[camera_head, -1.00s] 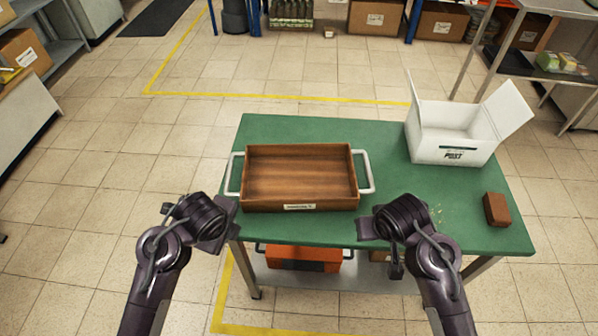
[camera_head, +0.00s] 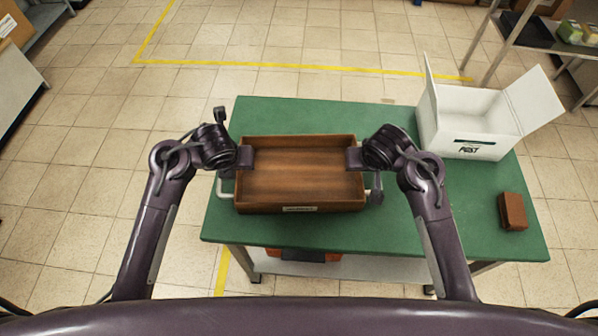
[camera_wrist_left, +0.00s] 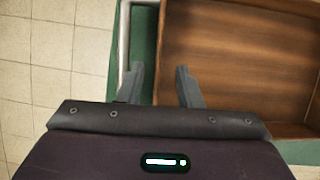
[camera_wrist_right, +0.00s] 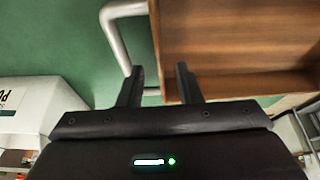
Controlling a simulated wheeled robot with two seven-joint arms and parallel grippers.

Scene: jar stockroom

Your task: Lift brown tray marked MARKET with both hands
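The brown wooden tray (camera_head: 302,184) lies flat on the green table in the head view, empty, with a white handle at each short side. A small pale label (camera_head: 299,209) is on its front; its writing is too small to read. My left gripper (camera_head: 243,158) is at the tray's left side. In the left wrist view its open fingers (camera_wrist_left: 159,78) are either side of the tray's wall, near the handle (camera_wrist_left: 123,45). My right gripper (camera_head: 357,158) is at the right side. In the right wrist view its open fingers (camera_wrist_right: 160,80) flank the tray's edge, beside the handle (camera_wrist_right: 116,40).
A white open box (camera_head: 474,130) stands at the table's back right. A small brown block (camera_head: 512,211) lies near the right edge. The green tabletop (camera_head: 430,225) is clear in front of the tray. A metal shelf (camera_head: 510,38) stands beyond at the right.

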